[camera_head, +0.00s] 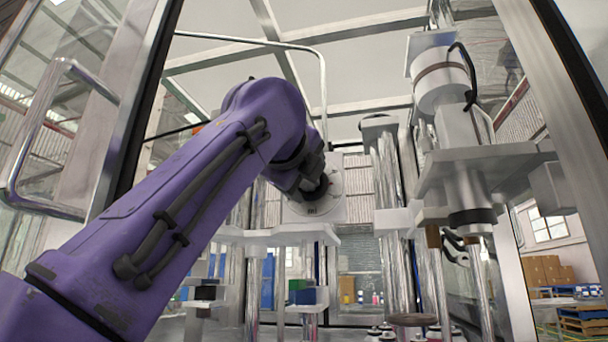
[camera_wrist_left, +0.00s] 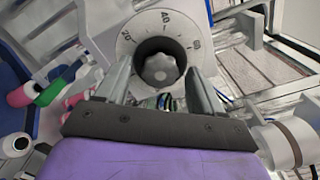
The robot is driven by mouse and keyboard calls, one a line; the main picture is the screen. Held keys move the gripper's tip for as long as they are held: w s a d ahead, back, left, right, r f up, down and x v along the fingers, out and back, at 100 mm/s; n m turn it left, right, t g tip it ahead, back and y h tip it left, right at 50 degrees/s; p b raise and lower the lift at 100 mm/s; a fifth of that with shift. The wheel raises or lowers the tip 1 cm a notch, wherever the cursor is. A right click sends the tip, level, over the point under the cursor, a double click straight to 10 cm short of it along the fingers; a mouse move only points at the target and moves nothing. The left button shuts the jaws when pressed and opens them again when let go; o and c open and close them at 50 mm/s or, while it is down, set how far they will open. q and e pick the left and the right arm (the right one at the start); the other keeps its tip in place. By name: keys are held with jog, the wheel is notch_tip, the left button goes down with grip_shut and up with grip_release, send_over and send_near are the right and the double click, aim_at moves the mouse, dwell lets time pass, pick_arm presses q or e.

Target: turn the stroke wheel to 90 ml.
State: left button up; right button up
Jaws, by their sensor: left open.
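The stroke wheel is a grey lobed knob (camera_wrist_left: 160,70) in a dark round recess, ringed by a pale dial plate (camera_wrist_left: 128,45) with printed numbers and ticks. In the head view my purple left arm reaches up from the lower left, and my left gripper (camera_head: 316,192) is in front of the pale dial plate (camera_head: 333,207), hiding the knob. My right gripper is not in view.
A metal frame with glass panels surrounds the machine, with a bent handle (camera_head: 35,125) at left. A vertical cylinder unit (camera_head: 440,80) and bracket (camera_head: 480,170) stand right of the arm. Chrome columns (camera_head: 388,190) stand close by. Pink and green parts (camera_wrist_left: 48,93) lie left in the wrist view.

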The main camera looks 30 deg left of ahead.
pick_arm(q)
jog(key=b+v, duration=0.3)
jog(key=v, duration=0.7)
jog(key=shift+s, duration=0.25)
